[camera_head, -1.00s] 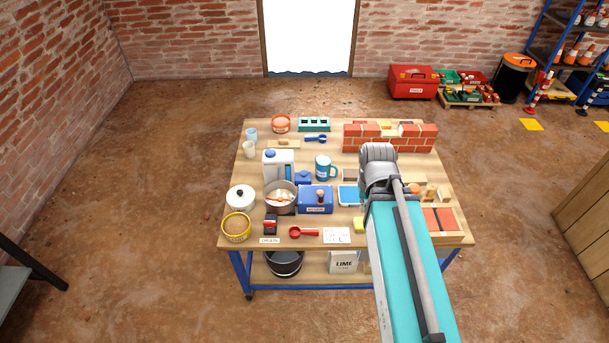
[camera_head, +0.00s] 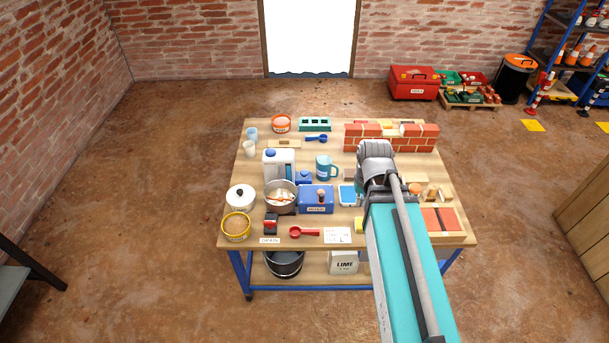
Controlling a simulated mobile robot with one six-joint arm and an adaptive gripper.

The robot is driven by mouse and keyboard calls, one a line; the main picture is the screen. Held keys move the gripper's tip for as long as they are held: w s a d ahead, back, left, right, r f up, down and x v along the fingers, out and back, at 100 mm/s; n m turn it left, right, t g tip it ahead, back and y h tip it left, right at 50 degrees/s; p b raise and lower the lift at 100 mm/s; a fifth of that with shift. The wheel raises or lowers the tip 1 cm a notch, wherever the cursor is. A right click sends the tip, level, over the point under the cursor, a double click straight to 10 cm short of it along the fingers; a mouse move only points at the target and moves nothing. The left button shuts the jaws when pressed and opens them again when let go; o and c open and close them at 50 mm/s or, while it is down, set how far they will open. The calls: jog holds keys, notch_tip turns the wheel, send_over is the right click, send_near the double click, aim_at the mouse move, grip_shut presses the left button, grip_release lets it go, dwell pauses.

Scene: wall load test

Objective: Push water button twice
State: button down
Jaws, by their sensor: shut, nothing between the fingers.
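A white and blue jug-like container (camera_head: 284,165) with a round blue knob (camera_head: 270,153) on top stands at the left middle of the table. A small blue block (camera_head: 303,177) sits just right of it. I cannot tell for sure which blue part is the water button. My arm comes in from the lower right, and its grey joint lies over the table's right half, well right of the container. My gripper does not show; it is hidden behind the arm or too small to make out.
A metal pot (camera_head: 281,204), a blue mixer-like box (camera_head: 316,207) and a teal mug (camera_head: 324,168) crowd the table around the container. A low brick wall (camera_head: 391,143) stands at the back right.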

jog(key=w+a+f+t+y+b, duration=0.1)
jog(key=w+a+f+t+b, duration=0.2)
jog(key=w, duration=0.6)
jog(key=w+a+f+y+b, duration=0.1)
jog(key=w+a+f+b, duration=0.4)
jog(key=w, duration=0.3)
jog(key=m+t+y+b, duration=0.2)
jog(key=t+y+b, duration=0.15)
jog(key=b, duration=0.75)
send_over(305, 173)
jog(key=shift+t+h, duration=0.25)
jog(key=shift+w+a+f, duration=0.1)
jog(key=shift+f, duration=2.85)
jog(key=shift+f, duration=0.1)
notch_tip(305, 173, down, 9)
jog(key=b, duration=0.8)
jog(key=shift+r+b, duration=0.2)
jog(key=shift+b, duration=0.1)
jog(key=shift+f, duration=0.25)
jog(key=shift+f+b, duration=0.2)
jog(key=shift+b, duration=0.25)
